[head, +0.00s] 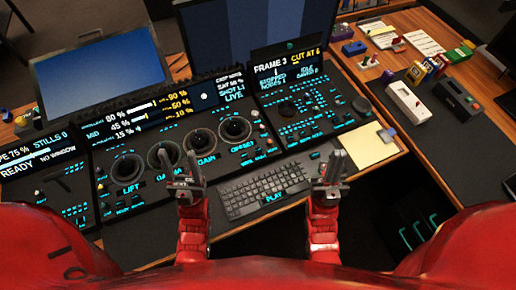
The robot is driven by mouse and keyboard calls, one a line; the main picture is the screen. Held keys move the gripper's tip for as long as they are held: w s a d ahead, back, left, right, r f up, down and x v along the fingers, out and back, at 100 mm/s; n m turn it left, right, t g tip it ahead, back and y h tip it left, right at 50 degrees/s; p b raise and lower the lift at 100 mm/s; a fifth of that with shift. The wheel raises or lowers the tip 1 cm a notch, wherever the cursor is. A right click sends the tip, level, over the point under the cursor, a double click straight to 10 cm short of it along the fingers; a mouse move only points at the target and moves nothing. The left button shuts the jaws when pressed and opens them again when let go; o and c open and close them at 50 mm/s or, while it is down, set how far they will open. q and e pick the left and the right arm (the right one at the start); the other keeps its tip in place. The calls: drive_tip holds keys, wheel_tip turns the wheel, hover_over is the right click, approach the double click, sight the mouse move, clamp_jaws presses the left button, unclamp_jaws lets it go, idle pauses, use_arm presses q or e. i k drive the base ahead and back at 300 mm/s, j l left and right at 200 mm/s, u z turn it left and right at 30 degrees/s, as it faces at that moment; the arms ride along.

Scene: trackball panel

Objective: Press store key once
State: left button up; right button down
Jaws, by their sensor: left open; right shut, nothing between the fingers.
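A black control panel (150,135) spans the desk, with cyan-lit keys, several trackballs and readout screens. I cannot make out which key is the store key; most labels are too small to read. A screen on the left reads "STILLS 0" (45,137). My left gripper (187,168) is open over the panel's lower edge, just below the trackballs labelled LIFT, GAMMA and GAIN. My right gripper (332,165) is shut and empty, right of the keyboard and near the yellow note pad. Neither gripper visibly holds anything.
A black keyboard (262,190) lies between my grippers. A yellow note pad (369,146) lies to the right. Large monitors (98,72) stand behind the panel. A white device (408,102), a black device (458,98) and small items sit on the right desk.

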sight(259, 150)
drive_tip(key=k+j+z, duration=0.1)
drive_tip(key=j+z, duration=0.2)
drive_tip(key=z, duration=0.15)
drive_tip(key=k+j+z, duration=0.15)
drive_tip(key=j+z, duration=0.15)
drive_tip(key=z, duration=0.2)
